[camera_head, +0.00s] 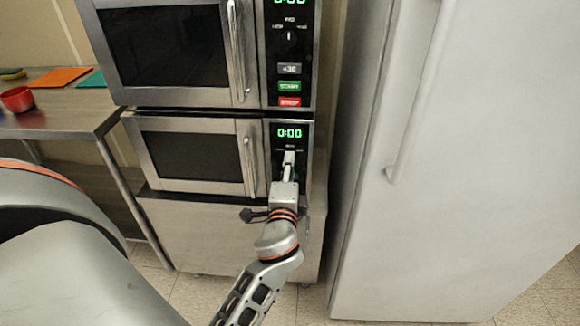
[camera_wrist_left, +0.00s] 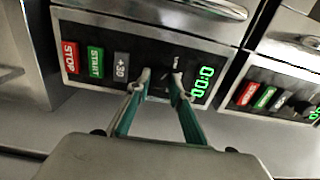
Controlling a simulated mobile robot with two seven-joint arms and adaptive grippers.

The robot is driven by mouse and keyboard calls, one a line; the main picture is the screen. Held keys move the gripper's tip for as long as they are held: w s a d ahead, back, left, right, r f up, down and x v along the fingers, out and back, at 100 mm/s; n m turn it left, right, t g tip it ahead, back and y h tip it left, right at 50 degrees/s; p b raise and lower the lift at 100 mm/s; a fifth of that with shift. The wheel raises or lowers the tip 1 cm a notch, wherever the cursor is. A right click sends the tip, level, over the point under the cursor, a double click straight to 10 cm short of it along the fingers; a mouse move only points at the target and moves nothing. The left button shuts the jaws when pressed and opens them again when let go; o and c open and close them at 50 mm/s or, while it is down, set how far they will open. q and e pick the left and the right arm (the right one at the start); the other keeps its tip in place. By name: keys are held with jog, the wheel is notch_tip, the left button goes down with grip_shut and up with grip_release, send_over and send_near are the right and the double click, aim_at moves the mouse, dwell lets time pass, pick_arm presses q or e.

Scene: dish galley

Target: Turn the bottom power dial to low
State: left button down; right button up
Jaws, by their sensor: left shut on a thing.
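The bottom microwave (camera_head: 190,123) has a black control panel with a green 0:00 display (camera_head: 289,133). My left gripper (camera_head: 289,158) reaches this panel from below, just under the display, at the dial's place. In the left wrist view, its two fingertips (camera_wrist_left: 162,86) are at the panel between the +30 button (camera_wrist_left: 121,66) and the display (camera_wrist_left: 203,82). They are a small gap apart and shut on the bottom power dial. The dial itself is mostly hidden between the fingers, so its pointer setting cannot be read. My right gripper is in neither view.
A top microwave (camera_head: 165,100) sits directly above, with its own dial (camera_head: 290,36). The lower door handle (camera_head: 249,165) is left of my gripper. A large white fridge (camera_head: 450,200) stands close on the right. A steel counter (camera_head: 70,122) with a red bowl (camera_head: 17,98) is left.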

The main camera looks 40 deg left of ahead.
aim_at(291, 126)
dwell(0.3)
pick_arm(q)
jog(key=c, duration=1.8)
grip_release()
jog(key=shift+r, duration=0.1)
notch_tip(291, 126, up, 5)
jog(key=shift+w+a, duration=0.15)
jog(key=o, duration=1.1)
jog(key=r, duration=0.4)
jog(key=shift+w+r, duration=0.1)
jog(key=shift+w, duration=0.15)
jog(key=shift+s+d+r, duration=0.15)
jog(key=shift+s+r, duration=0.15)
jog(key=shift+r, duration=0.2)
jog(key=shift+s+d+r, duration=0.15)
jog(key=shift+s+r, duration=0.15)
jog(key=shift+r, duration=0.15)
jog(key=c, duration=1.1)
jog(key=shift+w+a+f, duration=0.2)
jog(key=shift+w+f, duration=0.05)
jog(key=shift+f, duration=0.25)
jog(key=shift+s, duration=0.1)
